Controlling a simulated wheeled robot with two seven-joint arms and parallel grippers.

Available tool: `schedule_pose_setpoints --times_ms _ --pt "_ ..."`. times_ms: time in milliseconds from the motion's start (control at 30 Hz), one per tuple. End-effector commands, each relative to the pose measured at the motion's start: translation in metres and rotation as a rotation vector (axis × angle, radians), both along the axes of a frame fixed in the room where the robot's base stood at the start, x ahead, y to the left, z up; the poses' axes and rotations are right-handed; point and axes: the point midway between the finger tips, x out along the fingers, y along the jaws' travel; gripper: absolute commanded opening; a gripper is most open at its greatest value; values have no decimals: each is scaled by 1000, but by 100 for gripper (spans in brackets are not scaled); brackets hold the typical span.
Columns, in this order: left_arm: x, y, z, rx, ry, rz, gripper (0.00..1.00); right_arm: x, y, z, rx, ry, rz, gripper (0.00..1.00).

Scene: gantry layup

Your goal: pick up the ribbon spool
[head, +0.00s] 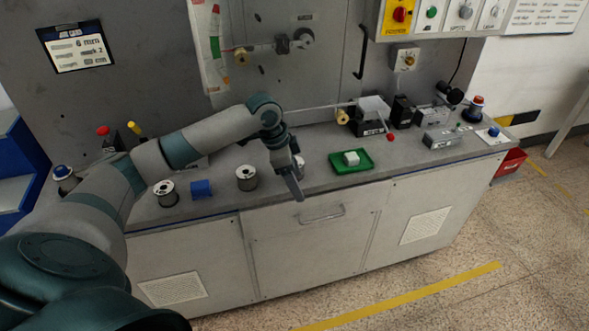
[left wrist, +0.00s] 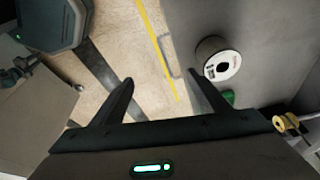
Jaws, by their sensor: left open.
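Several spools with pale flanges and dark sides stand along the front of the bench: one at the left (head: 166,194), one in the middle (head: 246,178), and one mostly hidden behind my left gripper (head: 297,188). Which one is the ribbon spool is not clear. My left gripper hangs at the bench's front edge, left of the green tray. In the left wrist view, the gripper (left wrist: 162,95) is open, with nothing between its fingers. A white-flanged spool (left wrist: 222,66) lies just beyond its right finger, apart from it. My right gripper is not in view.
A blue block (head: 202,189) stands between two spools. Fixtures, including a grey box (head: 441,138), occupy the bench's right. The floor in front is open.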

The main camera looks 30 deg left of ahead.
Motion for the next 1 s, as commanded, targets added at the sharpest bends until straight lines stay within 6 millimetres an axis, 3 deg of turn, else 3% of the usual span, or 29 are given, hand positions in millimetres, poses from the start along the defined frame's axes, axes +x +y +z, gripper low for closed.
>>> schedule_pose_setpoints --times_ms 33,200,400,600,1000 --pt "8 18 21 3 -6 12 69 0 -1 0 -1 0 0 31" --pt "23 64 76 -23 -18 55 69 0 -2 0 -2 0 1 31" --pt "29 97 118 -58 -34 97 69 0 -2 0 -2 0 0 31" --pt "30 104 128 -69 -39 105 69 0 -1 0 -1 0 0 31" --pt "32 102 122 -68 -38 106 69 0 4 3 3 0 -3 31"
